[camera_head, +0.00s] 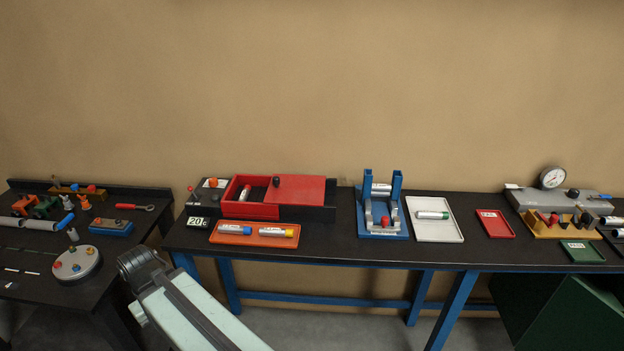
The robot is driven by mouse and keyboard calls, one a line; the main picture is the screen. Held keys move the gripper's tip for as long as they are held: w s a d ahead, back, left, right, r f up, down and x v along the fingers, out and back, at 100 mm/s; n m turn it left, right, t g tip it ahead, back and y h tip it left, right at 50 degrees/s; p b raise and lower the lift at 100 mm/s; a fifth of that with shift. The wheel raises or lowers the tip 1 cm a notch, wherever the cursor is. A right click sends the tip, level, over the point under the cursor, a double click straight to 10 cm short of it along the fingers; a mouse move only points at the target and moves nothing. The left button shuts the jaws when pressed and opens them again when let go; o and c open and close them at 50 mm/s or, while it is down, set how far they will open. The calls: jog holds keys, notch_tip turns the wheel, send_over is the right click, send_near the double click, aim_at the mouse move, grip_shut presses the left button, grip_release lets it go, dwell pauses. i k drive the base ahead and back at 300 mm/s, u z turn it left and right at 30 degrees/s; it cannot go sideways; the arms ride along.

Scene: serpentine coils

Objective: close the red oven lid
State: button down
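The red oven (248,210) is a low box on the middle table, left of its centre. Its flat red lid (303,190) has a dark knob and sits over the right part of the box. The left part is open, and a white tube with a red band (244,193) lies inside. My arm reaches up from the bottom edge at lower left and ends in a dark joint in front of the gap between the tables. My gripper cannot be made out in this view. No part of my arm touches the oven or lid.
An orange tray (254,243) with two tubes lies in front of the oven, beside a "20c" display (197,222). A blue rack (382,232) and a white tray (434,234) stand to the right. A cluttered table stands at left.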

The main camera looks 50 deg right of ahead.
aim_at(283, 189)
jog(key=z, duration=0.05)
jog(key=i, duration=1)
